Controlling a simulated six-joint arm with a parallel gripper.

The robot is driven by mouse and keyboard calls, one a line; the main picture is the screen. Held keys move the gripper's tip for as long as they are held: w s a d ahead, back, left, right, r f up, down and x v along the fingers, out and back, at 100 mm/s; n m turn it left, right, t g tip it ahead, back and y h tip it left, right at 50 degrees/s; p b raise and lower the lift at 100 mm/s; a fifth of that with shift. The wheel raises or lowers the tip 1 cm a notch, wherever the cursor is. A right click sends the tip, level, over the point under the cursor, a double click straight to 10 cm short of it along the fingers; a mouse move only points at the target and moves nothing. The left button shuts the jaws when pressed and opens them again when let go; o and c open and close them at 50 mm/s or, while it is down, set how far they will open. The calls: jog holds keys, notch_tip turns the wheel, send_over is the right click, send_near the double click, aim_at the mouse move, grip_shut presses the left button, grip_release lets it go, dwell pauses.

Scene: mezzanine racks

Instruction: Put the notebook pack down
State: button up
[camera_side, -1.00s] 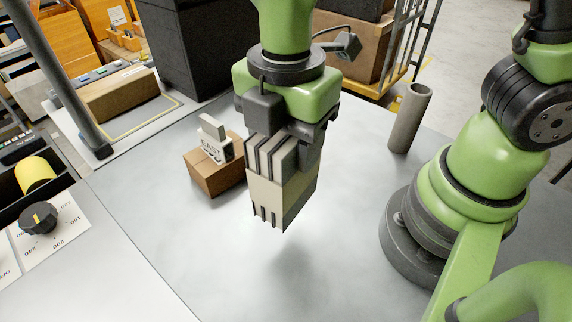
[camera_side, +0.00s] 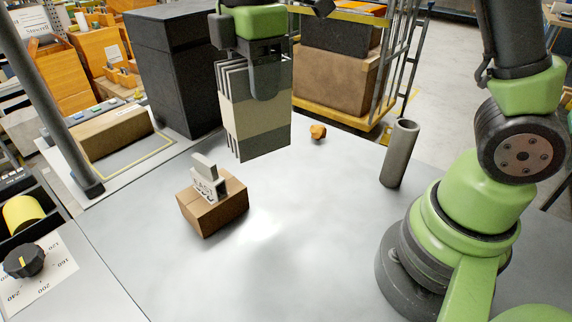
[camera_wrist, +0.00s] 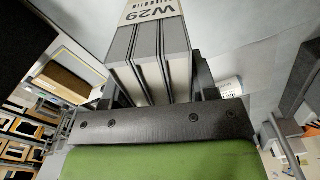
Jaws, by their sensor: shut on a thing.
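The notebook pack (camera_side: 254,118) is a bundle of several grey notebooks with a pale band around it. My gripper (camera_side: 264,82) is shut on its upper part and holds it upright, clear above the grey table (camera_side: 290,255). One finger shows on the near face; the other is mostly hidden. In the wrist view the pack (camera_wrist: 150,50) sits between the fingers, with a white label reading W29.
A small cardboard box (camera_side: 225,211) with a pale tagged block (camera_side: 208,182) on it stands on the table. A grey tube (camera_side: 400,153) stands upright at right. A small orange piece (camera_side: 318,132) lies near the back edge. The table's middle and front are clear.

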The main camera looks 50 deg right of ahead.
jog(key=w+d+m, duration=0.3)
jog(key=d, duration=0.4)
jog(key=w+d+m, duration=0.2)
jog(key=w+d, duration=0.1)
jog(key=d, duration=0.4)
notch_tip(320, 180, down, 16)
jog(key=shift+s+r, duration=0.2)
jog(key=shift+s, duration=0.1)
jog(key=shift+f, duration=0.15)
jog(key=o, duration=1.2)
